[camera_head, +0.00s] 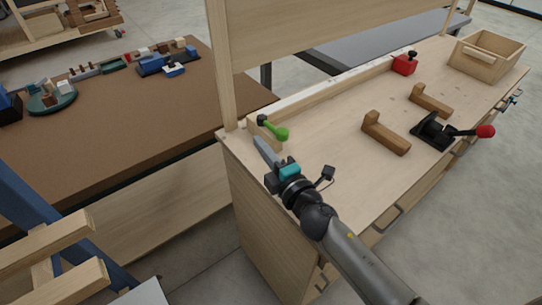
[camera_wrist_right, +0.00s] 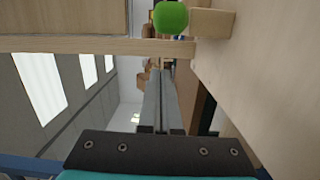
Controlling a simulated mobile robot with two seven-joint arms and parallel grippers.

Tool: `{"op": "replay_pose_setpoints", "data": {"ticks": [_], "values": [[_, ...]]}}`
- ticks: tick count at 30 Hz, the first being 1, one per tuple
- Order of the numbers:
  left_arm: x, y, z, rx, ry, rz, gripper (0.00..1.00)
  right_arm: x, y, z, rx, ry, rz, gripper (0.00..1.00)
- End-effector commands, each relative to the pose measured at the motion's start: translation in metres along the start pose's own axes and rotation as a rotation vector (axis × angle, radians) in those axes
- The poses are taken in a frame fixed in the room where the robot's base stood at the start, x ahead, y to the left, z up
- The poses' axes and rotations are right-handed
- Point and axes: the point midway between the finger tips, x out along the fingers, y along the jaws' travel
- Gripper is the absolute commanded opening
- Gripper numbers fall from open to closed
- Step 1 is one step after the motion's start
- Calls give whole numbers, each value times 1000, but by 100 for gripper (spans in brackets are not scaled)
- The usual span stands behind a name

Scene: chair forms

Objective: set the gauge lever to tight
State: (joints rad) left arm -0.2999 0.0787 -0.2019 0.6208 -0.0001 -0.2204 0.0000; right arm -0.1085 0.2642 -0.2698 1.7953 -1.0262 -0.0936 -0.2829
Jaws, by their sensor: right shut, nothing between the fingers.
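A small lever with a green knob (camera_head: 281,134) and a dark pivot sits on a wooden block at the near left corner of the workbench (camera_head: 335,150). No marking for tight is readable. My right gripper (camera_head: 261,145) is shut and empty, its grey fingers just below the lever in the head view. In the right wrist view the green knob (camera_wrist_right: 171,17) is at the top, beyond the fingertips (camera_wrist_right: 160,75), with a visible gap between them in the picture. I cannot tell the gap in depth. My left gripper is not in view.
A wooden post (camera_head: 221,70) rises beside the lever. A brown table (camera_head: 120,120) stands left.

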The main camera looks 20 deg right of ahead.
Motion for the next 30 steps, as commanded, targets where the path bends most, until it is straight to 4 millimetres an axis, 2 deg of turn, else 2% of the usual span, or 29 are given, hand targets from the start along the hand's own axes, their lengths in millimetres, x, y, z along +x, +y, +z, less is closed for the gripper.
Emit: {"op": "replay_pose_setpoints", "data": {"ticks": [4, 9, 13, 30], "values": [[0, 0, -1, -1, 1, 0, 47, 18, 0, 3, -2, -2, 0, 0], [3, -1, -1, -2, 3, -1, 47, 7, -2, 27, -3, -1, -2, 0], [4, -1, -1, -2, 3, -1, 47, 4, -1, 35, 0, 0, -1, 0], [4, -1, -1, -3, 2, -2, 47, 3, -1, 40, -2, 20, -2, 0]]}}
